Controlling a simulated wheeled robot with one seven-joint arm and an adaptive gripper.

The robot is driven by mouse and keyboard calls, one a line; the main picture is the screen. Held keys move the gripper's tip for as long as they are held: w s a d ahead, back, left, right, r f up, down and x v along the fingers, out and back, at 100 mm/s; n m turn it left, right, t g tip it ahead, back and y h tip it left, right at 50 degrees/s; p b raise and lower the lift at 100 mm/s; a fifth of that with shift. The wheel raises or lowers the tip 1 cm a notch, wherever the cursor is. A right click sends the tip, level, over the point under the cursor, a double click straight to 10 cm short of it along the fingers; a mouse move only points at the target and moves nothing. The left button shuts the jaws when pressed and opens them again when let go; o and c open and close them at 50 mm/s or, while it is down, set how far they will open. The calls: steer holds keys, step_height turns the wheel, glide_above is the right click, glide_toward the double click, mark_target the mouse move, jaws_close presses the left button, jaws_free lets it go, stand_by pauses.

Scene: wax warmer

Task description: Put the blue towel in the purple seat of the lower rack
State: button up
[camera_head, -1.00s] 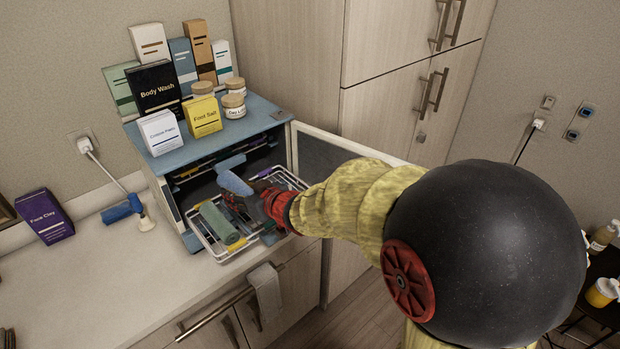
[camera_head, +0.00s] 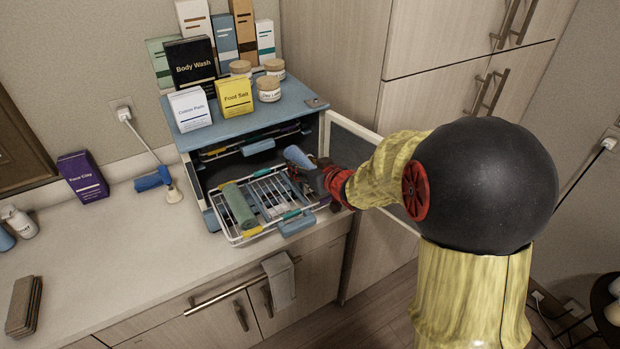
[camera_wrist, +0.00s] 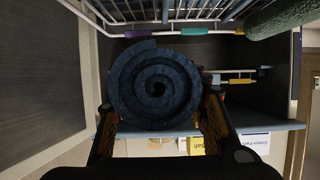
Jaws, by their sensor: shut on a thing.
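My gripper (camera_head: 326,177) is shut on the rolled blue towel (camera_head: 297,157). In the wrist view, the towel (camera_wrist: 157,88) shows its spiral end between the two fingers (camera_wrist: 158,125). The towel is tilted in the head view, over the back right part of the pulled-out lower rack (camera_head: 243,235). In the wrist view, the purple marker (camera_wrist: 137,34) is on the rack bar just beyond the towel's edge. Teal (camera_wrist: 193,31) and yellow (camera_wrist: 240,30) markers are beside it. I cannot tell whether the towel touches the rack.
A rolled green towel (camera_head: 238,206) lies on the rack's left side. The blue cabinet (camera_head: 255,115) has boxes and jars on top. Its open door (camera_head: 350,145) stands close by my arm on the right. An upper rack (camera_head: 225,150) is inside. The counter (camera_head: 130,270) at left is mostly clear.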

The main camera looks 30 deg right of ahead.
steer(key=w+d+f, duration=0.1)
steer(key=f, duration=0.1)
steer(key=w+d+f+b, duration=0.1)
steer(key=d+f, duration=0.1)
steer(key=w+d+f, duration=0.1)
steer(key=w+f, duration=0.1)
steer(key=shift+w+d+f+b, duration=0.1)
steer(key=shift+d+b, duration=0.05)
steer(key=shift+b, duration=0.25)
step_height(320, 180, down, 4)
steer(key=shift+w+d+r+b, duration=0.15)
steer(key=shift+r+b, duration=0.1)
steer(key=shift+b, duration=0.4)
steer(key=shift+r, duration=0.1)
steer(key=o, duration=0.8)
steer(key=shift+f, duration=0.2)
steer(key=shift+o, duration=0.7)
steer(key=shift+r, duration=0.1)
